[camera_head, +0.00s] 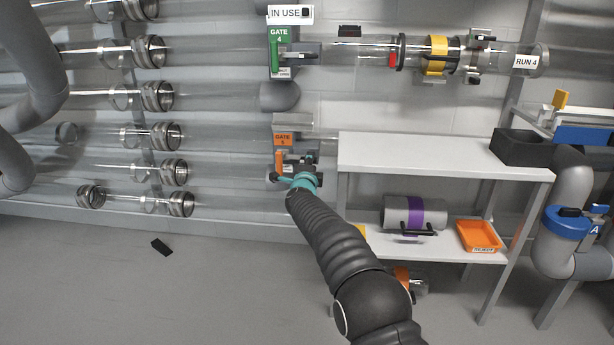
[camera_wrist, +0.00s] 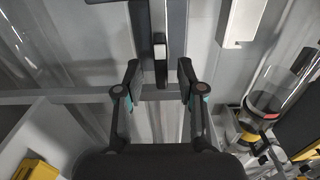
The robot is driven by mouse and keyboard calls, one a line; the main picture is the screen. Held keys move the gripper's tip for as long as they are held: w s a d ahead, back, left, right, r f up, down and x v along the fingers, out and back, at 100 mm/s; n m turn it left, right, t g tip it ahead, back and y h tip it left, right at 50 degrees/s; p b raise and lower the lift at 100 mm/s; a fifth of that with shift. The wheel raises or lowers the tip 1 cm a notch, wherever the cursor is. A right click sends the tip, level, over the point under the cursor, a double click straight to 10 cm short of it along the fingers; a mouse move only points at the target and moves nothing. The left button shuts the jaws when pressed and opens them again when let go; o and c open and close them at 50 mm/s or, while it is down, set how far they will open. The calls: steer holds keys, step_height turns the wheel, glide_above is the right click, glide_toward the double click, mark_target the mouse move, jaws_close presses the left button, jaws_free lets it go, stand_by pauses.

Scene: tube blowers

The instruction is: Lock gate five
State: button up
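Gate five carries an orange label (camera_head: 283,138) and an upright orange tab (camera_head: 278,160) on the wall in the head view, below gate four. My gripper (camera_head: 301,165) is right at gate five's lower right and hides part of its mechanism. In the wrist view my gripper (camera_wrist: 158,70) is open, with its fingers apart on either side of a dark bar with a pale piece on it (camera_wrist: 160,48). A gap shows on both sides of the bar. I cannot tell from these frames whether the gate is locked.
Gate four (camera_head: 281,52), green with a black lever, sits above under an "IN USE" sign (camera_head: 290,14). Clear tubes (camera_head: 150,95) fill the left.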

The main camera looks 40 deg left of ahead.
steer(key=v, duration=1.1)
steer(key=shift+s, duration=0.2)
stand_by(2.2)
